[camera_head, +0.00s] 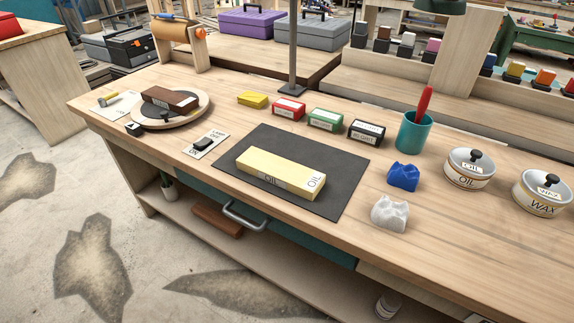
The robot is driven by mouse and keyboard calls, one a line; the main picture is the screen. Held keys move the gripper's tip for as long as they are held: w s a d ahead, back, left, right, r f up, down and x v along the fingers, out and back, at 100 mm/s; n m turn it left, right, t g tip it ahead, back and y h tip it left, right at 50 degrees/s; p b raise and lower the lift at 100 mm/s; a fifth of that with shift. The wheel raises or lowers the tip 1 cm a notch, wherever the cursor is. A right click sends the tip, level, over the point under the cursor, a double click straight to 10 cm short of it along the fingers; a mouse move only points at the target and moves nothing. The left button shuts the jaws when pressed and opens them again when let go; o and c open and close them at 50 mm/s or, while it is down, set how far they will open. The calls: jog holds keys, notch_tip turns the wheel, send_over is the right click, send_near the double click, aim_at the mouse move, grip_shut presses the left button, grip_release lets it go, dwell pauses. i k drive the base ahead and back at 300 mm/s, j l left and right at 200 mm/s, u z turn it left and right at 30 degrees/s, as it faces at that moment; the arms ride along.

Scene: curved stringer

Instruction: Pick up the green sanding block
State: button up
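The green sanding block (325,119) lies on the wooden workbench (440,237), behind the dark mat. It has a green top and a pale label on its front face. It stands between a red block (288,109) on its left and a black block (366,132) on its right, with small gaps. My gripper is not in view.
A yellow block (252,99) lies left of the red one. A teal cup (413,133) with a red-handled tool stands to the right. A lamp post (293,50) rises behind the blocks. The dark mat (345,182) carries a pale oil block (268,170).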

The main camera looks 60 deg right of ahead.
aim_at(329, 121)
jog(key=z, duration=1.8)
jog(key=i+l+u, duration=0.5)
jog(key=i+u, duration=0.15)
